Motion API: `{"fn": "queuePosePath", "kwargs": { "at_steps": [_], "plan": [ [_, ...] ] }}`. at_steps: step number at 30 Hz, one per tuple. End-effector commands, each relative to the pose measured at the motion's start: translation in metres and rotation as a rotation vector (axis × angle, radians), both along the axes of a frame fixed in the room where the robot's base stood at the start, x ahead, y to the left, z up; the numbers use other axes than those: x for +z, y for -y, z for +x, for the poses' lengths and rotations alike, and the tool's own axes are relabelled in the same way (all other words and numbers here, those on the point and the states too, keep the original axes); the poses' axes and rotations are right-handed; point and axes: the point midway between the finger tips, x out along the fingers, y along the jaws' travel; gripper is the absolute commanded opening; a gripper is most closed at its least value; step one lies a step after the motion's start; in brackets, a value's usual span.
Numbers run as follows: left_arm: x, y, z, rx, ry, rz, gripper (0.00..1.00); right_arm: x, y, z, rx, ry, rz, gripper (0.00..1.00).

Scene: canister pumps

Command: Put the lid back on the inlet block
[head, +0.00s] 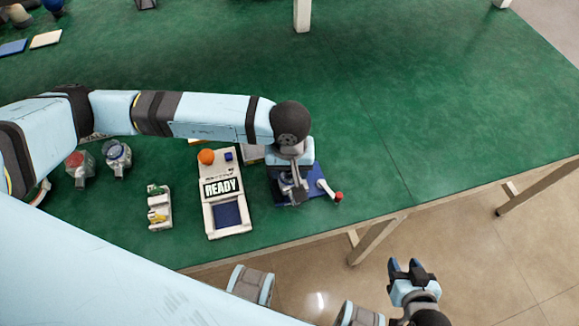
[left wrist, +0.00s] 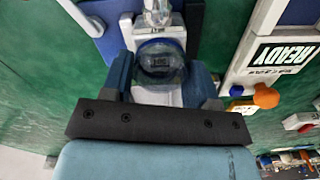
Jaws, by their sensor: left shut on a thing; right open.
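My left gripper (head: 292,190) is over the blue-based pump unit (head: 318,187) at the table's front edge. In the left wrist view its fingers (left wrist: 162,78) are shut on a rounded, dark glassy piece (left wrist: 160,62) with a small label. Grey and white metal parts of the unit (left wrist: 158,14) show just beyond the piece. I cannot tell whether the piece touches them, or whether it is the lid. The inlet block is not clearly distinguishable; the gripper hides much of the unit. My right gripper (head: 408,268) is open and empty, beyond the table edge above the floor.
A white box reading READY (head: 224,190), with an orange knob (head: 206,156), stands just left of the unit. A red-tipped lever (head: 338,196) sticks out right. The green table (head: 440,110) is clear to the right.

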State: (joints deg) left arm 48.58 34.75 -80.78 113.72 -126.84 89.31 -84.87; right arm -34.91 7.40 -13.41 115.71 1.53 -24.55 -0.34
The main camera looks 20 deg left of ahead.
Motion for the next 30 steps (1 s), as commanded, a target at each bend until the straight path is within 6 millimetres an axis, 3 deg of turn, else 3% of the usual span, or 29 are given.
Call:
{"fn": "queuePosePath", "kwargs": {
  "at_steps": [30],
  "plan": [
    [-0.0005,-0.0001,-0.0001,0.0,0.0,0.0,0.32,-0.0062,0.0,0.0005,0.0,0.003,0.001,0.44]
  ]
}}
